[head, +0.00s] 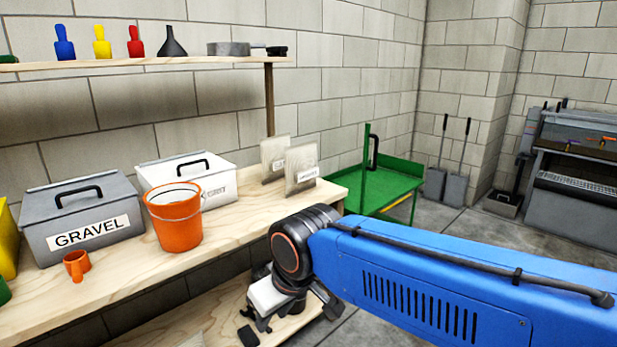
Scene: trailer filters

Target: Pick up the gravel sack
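Two pale, clear sacks with small white labels stand upright on the wooden bench, toward its right end. The front sack (301,165) partly covers the rear sack (273,158). The labels are too small to read, so I cannot tell which is the gravel sack. My gripper (288,325) hangs at the bench's front edge, below and in front of the sacks and apart from them. Its dark fingers look spread apart, and I see nothing held between them. The far finger is partly hidden.
A grey box marked GRAVEL (82,215), a white box (187,178), an orange bucket (174,220) and an orange scoop (77,264) stand on the bench (130,285). A shelf (140,62) hangs above. A green cart (385,188) stands beyond the bench's right end.

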